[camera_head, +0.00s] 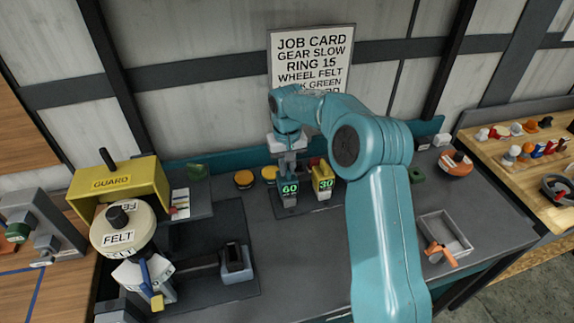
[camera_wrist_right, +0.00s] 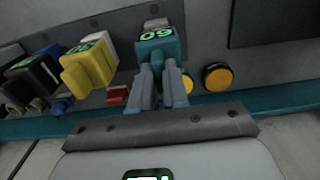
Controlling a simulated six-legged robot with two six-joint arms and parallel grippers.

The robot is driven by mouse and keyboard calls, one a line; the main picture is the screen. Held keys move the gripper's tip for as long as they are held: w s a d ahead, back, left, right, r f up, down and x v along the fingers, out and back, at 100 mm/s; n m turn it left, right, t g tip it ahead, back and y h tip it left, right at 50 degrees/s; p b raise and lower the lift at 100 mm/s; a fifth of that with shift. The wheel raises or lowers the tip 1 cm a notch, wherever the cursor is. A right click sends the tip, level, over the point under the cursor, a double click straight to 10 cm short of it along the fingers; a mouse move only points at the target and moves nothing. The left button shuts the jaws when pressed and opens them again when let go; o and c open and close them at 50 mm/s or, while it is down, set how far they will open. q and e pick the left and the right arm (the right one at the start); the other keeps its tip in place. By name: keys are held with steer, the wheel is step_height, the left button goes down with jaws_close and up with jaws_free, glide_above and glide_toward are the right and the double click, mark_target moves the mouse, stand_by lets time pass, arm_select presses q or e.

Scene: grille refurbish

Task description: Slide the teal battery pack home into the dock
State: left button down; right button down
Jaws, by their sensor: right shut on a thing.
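The teal battery pack (camera_head: 290,192), with a green "60" on its top, stands on a dark plate near the back of the bench. My right gripper (camera_head: 288,173) is shut on it from above. In the right wrist view the gripper (camera_wrist_right: 162,82) has its fingers on the teal pack (camera_wrist_right: 159,47), whose body shows beyond them. I cannot tell clearly which part is the dock or how deep the pack sits. My left gripper is not in view.
Yellow-orange round buttons (camera_head: 243,179) sit left of the packs. A polishing machine with a yellow guard (camera_head: 118,185) and felt wheel stands at left. A grey tray (camera_head: 462,233) and an orange tool (camera_head: 440,252) lie at right. Bench between is mostly clear.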

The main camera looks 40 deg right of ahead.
steer(key=shift+f+b, duration=0.35)
steer(key=shift+f, duration=0.2)
steer(key=c, duration=1.1)
jaws_free()
steer(key=shift+r, duration=0.1)
steer(key=shift+o, duration=0.2)
steer(key=shift+r, duration=0.35)
step_height(320, 180, up, 16)
steer(key=p, duration=0.1)
steer(key=shift+f, duration=0.2)
steer(key=shift+s, duration=0.15)
